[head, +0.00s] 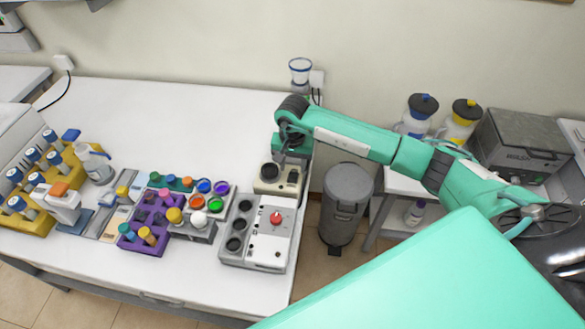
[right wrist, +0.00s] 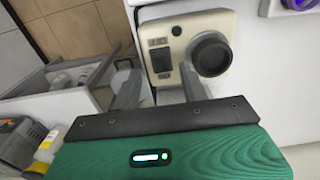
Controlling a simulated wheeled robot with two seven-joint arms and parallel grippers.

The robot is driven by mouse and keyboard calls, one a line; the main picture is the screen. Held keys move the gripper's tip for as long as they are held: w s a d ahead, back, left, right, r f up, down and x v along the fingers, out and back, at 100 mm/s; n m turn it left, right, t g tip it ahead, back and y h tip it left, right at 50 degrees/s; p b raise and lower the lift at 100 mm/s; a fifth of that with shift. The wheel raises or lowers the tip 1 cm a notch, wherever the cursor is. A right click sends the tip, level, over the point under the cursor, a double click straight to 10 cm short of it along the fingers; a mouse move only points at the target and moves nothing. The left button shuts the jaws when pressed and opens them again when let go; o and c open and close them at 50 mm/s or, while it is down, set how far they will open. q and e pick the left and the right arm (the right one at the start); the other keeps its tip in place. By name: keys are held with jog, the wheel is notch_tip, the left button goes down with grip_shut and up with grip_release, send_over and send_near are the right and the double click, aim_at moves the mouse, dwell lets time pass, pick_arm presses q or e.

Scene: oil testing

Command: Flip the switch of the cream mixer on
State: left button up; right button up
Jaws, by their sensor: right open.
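The cream mixer (head: 267,187) stands at the right edge of the white table, partly hidden under my right gripper (head: 287,155). In the right wrist view the mixer (right wrist: 185,27) shows a black round cup (right wrist: 211,54) on the right and a dark rocker switch (right wrist: 161,61) on the left of its top face. I cannot tell which way the switch is tilted. My right gripper (right wrist: 160,75) is open, its two grey fingers spread on either side of the switch, with nothing between them. Contact cannot be made out. My left gripper is not in view.
A grey-white device with a red knob (head: 276,217) stands in front of the mixer. Tube racks such as the purple one (head: 128,233) fill the table's front left. The table's back half (head: 190,120) is clear. A grey bin (head: 345,200) stands beyond the right edge.

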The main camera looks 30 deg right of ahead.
aim_at(292, 178)
jog(key=shift+f+p, duration=0.5)
jog(key=shift+f, duration=1.65)
grip_shut()
jog(key=shift+w+f+b, duration=0.1)
jog(key=shift+b, duration=0.4)
jog(key=g+y+b, duration=0.1)
jog(key=b, duration=0.4)
jog(key=shift+w+d+f, duration=0.1)
jog(key=shift+w+d, duration=0.05)
jog(key=shift+w, duration=0.05)
jog(key=shift+r+g+y+b, duration=0.3)
jog(key=shift+g+b, duration=0.3)
jog(key=shift+b, duration=0.4)
